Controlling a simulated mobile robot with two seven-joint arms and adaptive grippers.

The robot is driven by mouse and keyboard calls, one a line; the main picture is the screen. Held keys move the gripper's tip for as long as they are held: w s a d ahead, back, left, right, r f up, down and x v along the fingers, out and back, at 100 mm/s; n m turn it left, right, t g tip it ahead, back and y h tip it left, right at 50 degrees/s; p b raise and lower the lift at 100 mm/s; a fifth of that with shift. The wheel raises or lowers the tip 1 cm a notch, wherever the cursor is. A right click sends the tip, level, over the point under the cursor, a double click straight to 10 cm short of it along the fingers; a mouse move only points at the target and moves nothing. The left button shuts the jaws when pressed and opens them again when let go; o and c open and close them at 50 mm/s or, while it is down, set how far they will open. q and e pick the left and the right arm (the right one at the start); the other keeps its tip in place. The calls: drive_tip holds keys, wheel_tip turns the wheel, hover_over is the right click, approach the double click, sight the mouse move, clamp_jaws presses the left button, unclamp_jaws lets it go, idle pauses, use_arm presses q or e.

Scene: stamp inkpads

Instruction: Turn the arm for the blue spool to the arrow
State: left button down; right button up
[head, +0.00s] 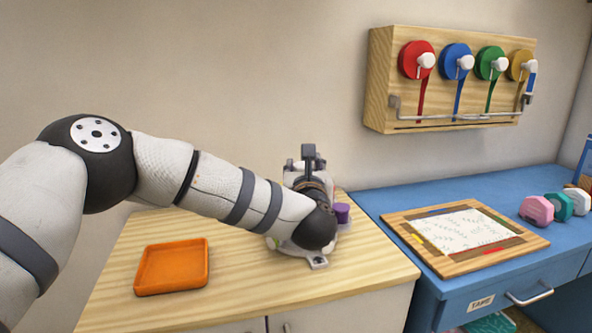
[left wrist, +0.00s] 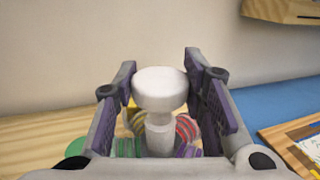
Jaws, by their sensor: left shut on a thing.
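My left gripper (left wrist: 160,105) has its two purple-padded fingers on either side of a white round knob on a white stem (left wrist: 160,92). In the head view my left arm reaches over a white device (head: 318,259) on the wooden counter and hides most of it, along with the gripper's fingertips. A purple part (head: 342,212) shows at its right side. Below the knob, the left wrist view shows green, yellow, red-striped and purple parts. A blue disc (head: 455,60) with a white knob hangs on the wall rack. No arrow can be made out. My right gripper is not in view.
An orange tray (head: 150,290) lies empty on the counter's left. The wall rack (head: 378,75) also bears red, green and yellow discs. On the blue desk (head: 375,200) are a wood-framed board (head: 520,246) and several coloured hex weights (head: 536,210).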

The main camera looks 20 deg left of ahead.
use_arm(q)
drive_tip(key=shift+f+n+g+y+b, duration=0.15)
drive_tip(key=shift+n+g+y+b, duration=0.35)
drive_tip(key=shift+n+y, duration=0.5)
drive_tip(key=shift+f+n+g+y+b, duration=0.1)
drive_tip(key=shift+n+g+y+b, duration=0.4)
drive_tip(key=shift+y, duration=0.8)
drive_tip(key=shift+r+n+g+y+b, duration=0.1)
drive_tip(key=shift+n+g+y+b, duration=0.25)
drive_tip(key=shift+n+g+y, duration=0.2)
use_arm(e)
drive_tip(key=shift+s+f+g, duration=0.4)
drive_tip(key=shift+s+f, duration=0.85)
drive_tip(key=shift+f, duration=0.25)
use_arm(q)
drive_tip(key=shift+r+n+y, duration=0.1)
drive_tip(key=shift+n+y, duration=0.15)
drive_tip(key=shift+y, duration=0.1)
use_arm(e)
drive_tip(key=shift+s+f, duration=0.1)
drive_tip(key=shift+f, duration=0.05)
use_arm(q)
drive_tip(key=c, duration=1)
unclamp_jaws()
drive_tip(key=v, duration=1.2)
